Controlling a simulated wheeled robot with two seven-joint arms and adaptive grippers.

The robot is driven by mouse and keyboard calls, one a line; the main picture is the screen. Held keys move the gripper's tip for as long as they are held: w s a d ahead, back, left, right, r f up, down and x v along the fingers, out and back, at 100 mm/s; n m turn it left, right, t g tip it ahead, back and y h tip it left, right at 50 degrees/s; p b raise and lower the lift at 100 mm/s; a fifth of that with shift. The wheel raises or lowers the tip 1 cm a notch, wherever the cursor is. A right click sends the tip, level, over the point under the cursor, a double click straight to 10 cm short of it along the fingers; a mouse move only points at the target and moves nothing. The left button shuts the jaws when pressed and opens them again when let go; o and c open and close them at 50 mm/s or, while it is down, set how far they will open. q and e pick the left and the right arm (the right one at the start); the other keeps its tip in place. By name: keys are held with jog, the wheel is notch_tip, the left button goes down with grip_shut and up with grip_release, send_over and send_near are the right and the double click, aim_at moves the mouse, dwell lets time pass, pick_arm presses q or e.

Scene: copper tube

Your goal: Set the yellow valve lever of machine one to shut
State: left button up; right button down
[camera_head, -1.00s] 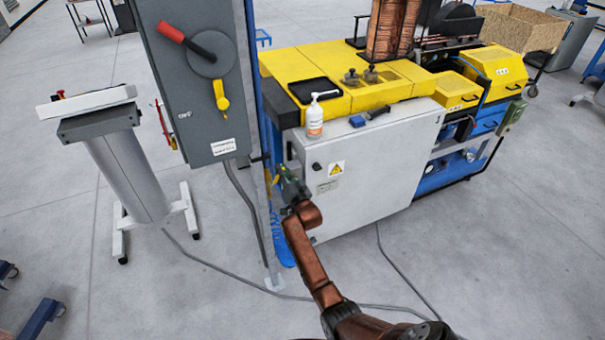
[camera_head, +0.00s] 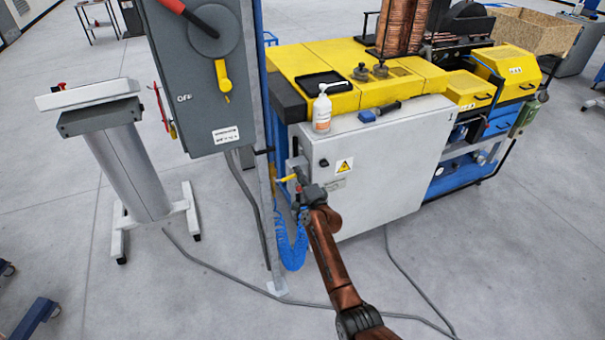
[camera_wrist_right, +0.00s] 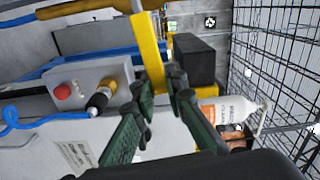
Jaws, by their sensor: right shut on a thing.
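The yellow valve lever (camera_head: 287,178) shows small in the head view, beside the left edge of the white machine cabinet (camera_head: 375,165). In the right wrist view the lever (camera_wrist_right: 148,50) is a flat yellow bar running down from the top edge to between the fingertips. My right gripper (camera_head: 302,178) is at the lever in the head view. In the right wrist view the gripper (camera_wrist_right: 161,95) is shut on the lever's lower end, with a green-padded finger on each side. The lever's pivot is not clear. My left gripper is not in view.
A grey switch cabinet (camera_head: 190,110) with a red handle and yellow piece stands left. A post (camera_head: 263,200) and coiled blue hose (camera_head: 291,245) are close to my right gripper. A red button (camera_wrist_right: 62,91) and black-yellow knob (camera_wrist_right: 98,103) are nearby. A white bottle (camera_head: 321,112) stands on the cabinet.

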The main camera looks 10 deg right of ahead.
jog(key=shift+f+m+b, duration=0.3)
jog(key=shift+f+m, duration=0.5)
jog(key=shift+f, duration=0.1)
jog(key=c, duration=1.9)
grip_release()
jog(key=shift+c, duration=0.2)
jog(key=v, duration=1.2)
